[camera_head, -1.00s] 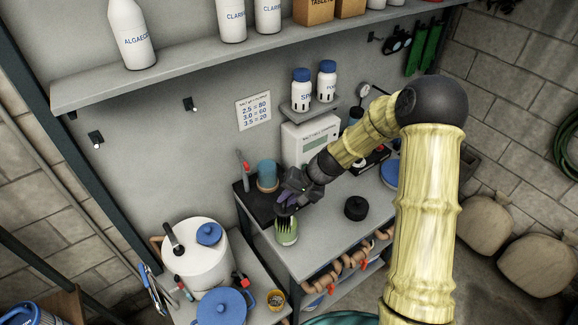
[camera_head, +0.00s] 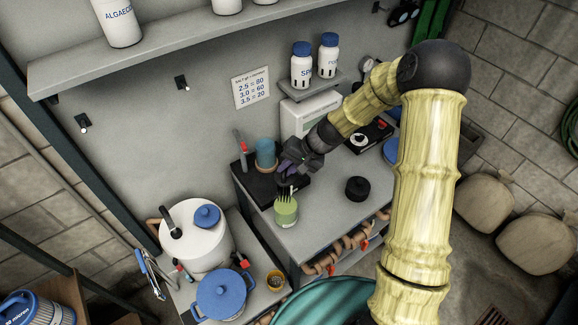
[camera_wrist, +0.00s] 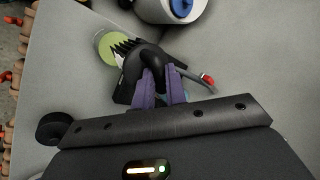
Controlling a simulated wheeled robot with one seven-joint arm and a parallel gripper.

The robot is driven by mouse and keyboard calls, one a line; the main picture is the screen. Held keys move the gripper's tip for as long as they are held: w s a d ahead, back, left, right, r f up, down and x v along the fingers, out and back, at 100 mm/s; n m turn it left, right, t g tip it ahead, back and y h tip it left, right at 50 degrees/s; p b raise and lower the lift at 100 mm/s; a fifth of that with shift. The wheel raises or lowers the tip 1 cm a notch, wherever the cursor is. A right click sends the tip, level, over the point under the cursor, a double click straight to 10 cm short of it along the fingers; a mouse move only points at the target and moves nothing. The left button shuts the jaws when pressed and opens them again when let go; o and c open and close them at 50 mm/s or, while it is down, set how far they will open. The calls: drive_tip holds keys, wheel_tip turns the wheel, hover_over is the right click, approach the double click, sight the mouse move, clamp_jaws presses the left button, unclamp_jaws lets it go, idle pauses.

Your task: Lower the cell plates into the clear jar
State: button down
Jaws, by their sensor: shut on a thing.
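The clear jar (camera_head: 287,214), with pale green liquid in it, stands near the front edge of the grey bench. My gripper (camera_head: 287,178) is above the jar, shut on the dark cell (camera_wrist: 148,62). The cell's black, comb-like plates (camera_head: 285,196) point down at the jar's mouth and overlap it in the head view. In the wrist view the purple fingers grip the cell, and the plates overlap the green jar (camera_wrist: 104,44). I cannot tell how far the plates are inside the rim.
A blue cylinder (camera_head: 266,154) and a red-tipped tool stand behind the jar on a black tray (camera_head: 247,175). A black round cap (camera_head: 357,189) lies to the right. A white tub (camera_head: 193,252) and a blue pot (camera_head: 221,297) stand front left. Bare bench lies between jar and cap.

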drive_tip(key=shift+f+b, duration=2.55)
drive_tip(key=shift+f, duration=2.1)
drive_tip(key=shift+w+f+b, duration=0.1)
drive_tip(key=shift+f+b, duration=2.3)
drive_tip(key=shift+b, duration=0.2)
drive_tip(key=c, duration=1.3)
unclamp_jaws()
drive_tip(key=shift+c, duration=0.2)
drive_tip(key=shift+f, duration=0.1)
drive_tip(key=b+v, duration=0.3)
drive_tip(key=v, duration=1.4)
drive_tip(key=shift+r+b, duration=0.3)
drive_tip(key=shift+b, duration=0.05)
